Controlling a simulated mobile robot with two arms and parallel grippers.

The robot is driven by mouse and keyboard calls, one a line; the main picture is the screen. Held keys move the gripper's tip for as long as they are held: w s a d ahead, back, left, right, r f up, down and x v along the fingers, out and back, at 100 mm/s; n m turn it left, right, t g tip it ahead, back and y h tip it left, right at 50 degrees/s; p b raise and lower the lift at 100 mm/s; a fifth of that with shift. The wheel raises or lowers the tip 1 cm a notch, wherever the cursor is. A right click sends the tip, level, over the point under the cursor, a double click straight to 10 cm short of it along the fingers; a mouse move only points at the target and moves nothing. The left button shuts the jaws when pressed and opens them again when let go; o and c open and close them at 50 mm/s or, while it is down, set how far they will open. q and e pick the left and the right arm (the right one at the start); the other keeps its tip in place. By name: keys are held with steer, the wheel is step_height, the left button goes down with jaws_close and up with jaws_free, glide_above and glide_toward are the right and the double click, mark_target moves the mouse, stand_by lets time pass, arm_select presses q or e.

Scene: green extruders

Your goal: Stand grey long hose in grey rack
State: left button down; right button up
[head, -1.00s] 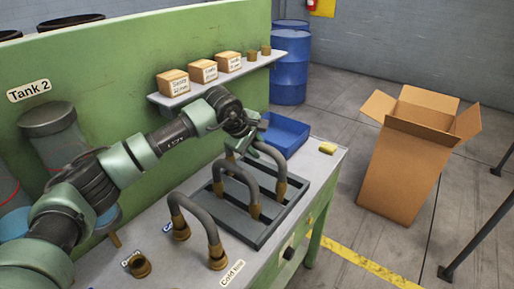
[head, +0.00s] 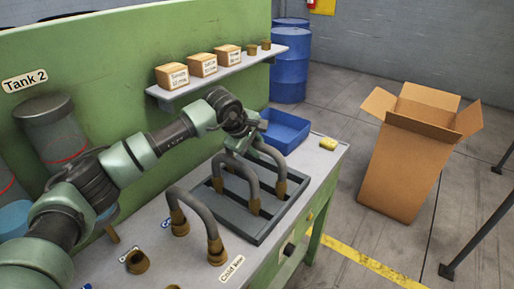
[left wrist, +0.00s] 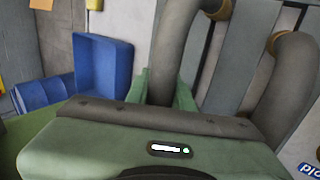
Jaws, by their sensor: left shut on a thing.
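My left gripper (head: 239,146) is shut on a grey bent hose (head: 270,154) at the back of the dark grey rack (head: 272,222). In the left wrist view this hose (left wrist: 173,50) passes between the green fingers. Its visible brass end (head: 280,188) is down at the rack; its other end is hidden. A second grey hose (head: 238,164) stands as an arch in the rack, in front of the held one. A third grey hose (head: 196,204) arches over the bench left of the rack, near the "Cold" label. My right gripper is out of view.
A blue bin (head: 287,131) stands behind the rack, with a yellow sponge (head: 328,143) to its right. Brass fittings (head: 137,261) sit at the bench front left. A shelf (head: 220,75) with small boxes hangs on the green wall. An open cardboard box (head: 410,160) stands on the floor.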

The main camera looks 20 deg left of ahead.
arm_select(q)
steer(key=shift+f, duration=0.2)
steer(key=c, duration=1.1)
jaws_free()
steer(key=shift+c, duration=0.2)
